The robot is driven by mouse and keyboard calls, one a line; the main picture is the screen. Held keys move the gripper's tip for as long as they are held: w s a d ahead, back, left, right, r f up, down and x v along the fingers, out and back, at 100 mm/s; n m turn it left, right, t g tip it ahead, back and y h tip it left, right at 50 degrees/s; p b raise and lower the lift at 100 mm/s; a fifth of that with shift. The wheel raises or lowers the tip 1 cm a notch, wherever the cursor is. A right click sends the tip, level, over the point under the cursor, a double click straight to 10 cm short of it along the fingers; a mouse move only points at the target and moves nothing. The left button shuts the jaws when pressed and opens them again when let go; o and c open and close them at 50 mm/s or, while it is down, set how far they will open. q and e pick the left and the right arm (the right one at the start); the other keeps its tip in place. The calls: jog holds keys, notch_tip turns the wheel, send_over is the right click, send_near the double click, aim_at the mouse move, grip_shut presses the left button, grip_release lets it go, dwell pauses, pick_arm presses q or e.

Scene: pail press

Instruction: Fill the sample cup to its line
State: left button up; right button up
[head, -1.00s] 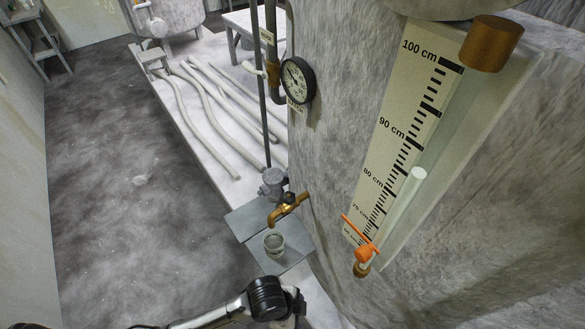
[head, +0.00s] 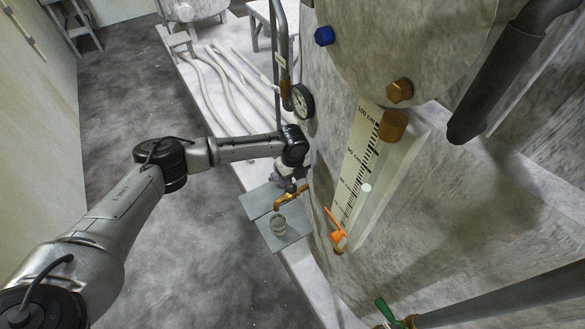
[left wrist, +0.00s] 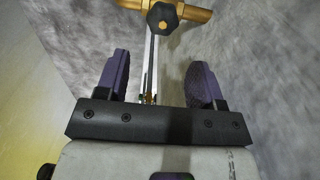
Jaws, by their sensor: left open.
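My left gripper (head: 291,181) is at the tap, just above and behind the spout, and partly hidden by my own wrist. In the left wrist view, my left gripper (left wrist: 158,66) is open, with two purple-padded fingers apart and nothing between them. A black knob (left wrist: 163,17) on a brass body (left wrist: 196,14) lies ahead of the fingertips. My right gripper is not in view.
The big grey vessel rises right of the tap, with a level gauge (head: 362,165) marked in cm, an orange lever (head: 336,223) and a round dial (head: 302,101). Pale hoses (head: 236,84) lie on the platform behind. The dark floor at left is open.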

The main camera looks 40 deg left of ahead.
aim_at(291, 186)
pick_arm(q)
jog(key=shift+w+a+r, duration=0.2)
jog(key=shift+a+r, duration=0.3)
jog(key=shift+a, duration=0.05)
jog(key=shift+f, duration=0.6)
notch_tip(291, 186, down, 8)
jog(key=b, duration=0.6)
jog(key=shift+r, duration=0.3)
jog(key=c, duration=0.5)
